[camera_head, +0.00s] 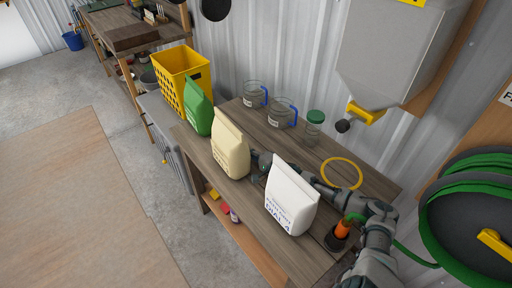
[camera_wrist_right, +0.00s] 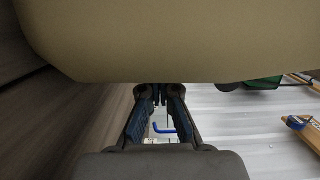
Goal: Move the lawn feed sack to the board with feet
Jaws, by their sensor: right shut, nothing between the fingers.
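Three upright sacks stand in a row on the workbench: a green sack (camera_head: 199,108), a tan sack (camera_head: 231,147) and a white sack (camera_head: 291,198) with dark print. The print is too small for me to tell which is the lawn feed. My right gripper (camera_head: 257,160) is low between the tan and white sacks, partly hidden behind the white one. In the right wrist view the tan sack (camera_wrist_right: 170,40) fills the top, close to my shut, empty right gripper (camera_wrist_right: 160,95). I cannot make out a board with feet for certain. My left gripper is out of view.
The workbench (camera_head: 325,160) also holds two clear jugs (camera_head: 281,113), a green-lidded jar (camera_head: 313,127) and a yellow ring (camera_head: 342,173). A yellow crate (camera_head: 181,75) stands beyond the green sack. A brown slab (camera_head: 134,38) lies on the far bench. A grey hopper (camera_head: 392,50) overhangs the right.

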